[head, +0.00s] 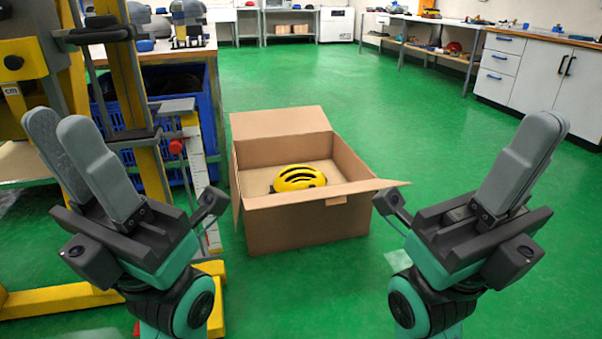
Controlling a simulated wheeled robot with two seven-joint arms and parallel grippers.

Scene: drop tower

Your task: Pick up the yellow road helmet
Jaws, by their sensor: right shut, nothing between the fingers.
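The yellow road helmet (299,178) with dark vents lies inside an open cardboard box (310,222) on the green floor. The box's near wall hides its lower part. My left gripper (58,122) is at the left, pointing up, with its two grey fingers apart and nothing between them. My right gripper (543,124) is at the right, also pointing up, with its fingers shut together and empty. Both grippers are well apart from the helmet and the box.
A yellow drop-tower frame (137,100) stands at the left beside a workbench and a blue crate (207,125). The box flaps stand open, one (366,190) sticking out to the right. White cabinets (535,75) line the back right. Green floor is clear around the box's right side.

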